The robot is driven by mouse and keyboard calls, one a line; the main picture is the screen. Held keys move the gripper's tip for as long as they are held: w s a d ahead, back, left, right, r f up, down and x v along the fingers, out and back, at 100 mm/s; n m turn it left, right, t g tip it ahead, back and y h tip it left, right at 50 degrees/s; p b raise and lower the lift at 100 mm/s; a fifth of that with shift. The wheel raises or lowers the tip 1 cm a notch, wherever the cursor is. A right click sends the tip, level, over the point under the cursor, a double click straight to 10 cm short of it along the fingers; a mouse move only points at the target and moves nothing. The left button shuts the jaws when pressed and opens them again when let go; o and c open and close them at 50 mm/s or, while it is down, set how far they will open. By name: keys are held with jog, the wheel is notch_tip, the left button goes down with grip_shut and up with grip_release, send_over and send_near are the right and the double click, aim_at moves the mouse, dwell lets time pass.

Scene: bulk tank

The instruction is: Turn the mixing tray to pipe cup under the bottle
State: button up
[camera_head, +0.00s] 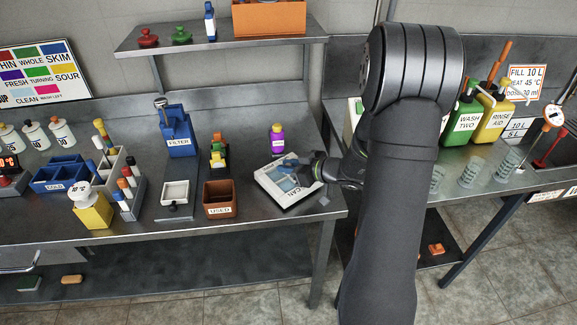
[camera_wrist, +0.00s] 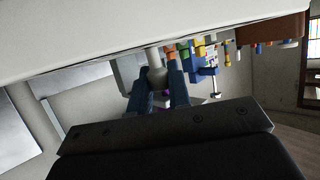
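A white square plate with grey-blue areas and the letters CAN on its near side, which looks like the mixing tray (camera_head: 262,185), lies turned at an angle on the bench. A small purple bottle (camera_head: 277,139) stands just behind it. My gripper (camera_head: 318,172) is at the tray's right side, its fingertips partly hidden. In the wrist view, the two blue fingers of my gripper (camera_wrist: 160,86) are apart, with a grey rounded peg (camera_wrist: 156,72) between their tips. I cannot tell whether they press on it. A pale surface fills the top of that view. I cannot make out the pipe cup.
A brown box marked USED (camera_head: 220,199) and a white dish (camera_head: 175,192) stand left of the tray. A blue FILTER holder (camera_head: 178,136) is behind them. A shelf (camera_head: 220,42) hangs above. Clear glasses (camera_head: 470,173) and jugs stand on the right bench.

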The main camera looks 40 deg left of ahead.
jog(key=shift+s+m+t, duration=0.1)
jog(key=shift+m+t, duration=0.3)
jog(key=shift+t, duration=0.1)
grip_shut()
jog(key=shift+m+t, duration=0.8)
jog(key=shift+t, duration=0.1)
jog(key=shift+m+t+h, duration=0.6)
jog(key=shift+m+t, duration=0.9)
jog(key=shift+t, duration=0.2)
jog(key=shift+m+t, duration=0.3)
jog(key=o, duration=0.8)
grip_release()
jog(key=v, duration=1.7)
jog(key=shift+d+r, duration=0.1)
jog(key=shift+r, duration=0.05)
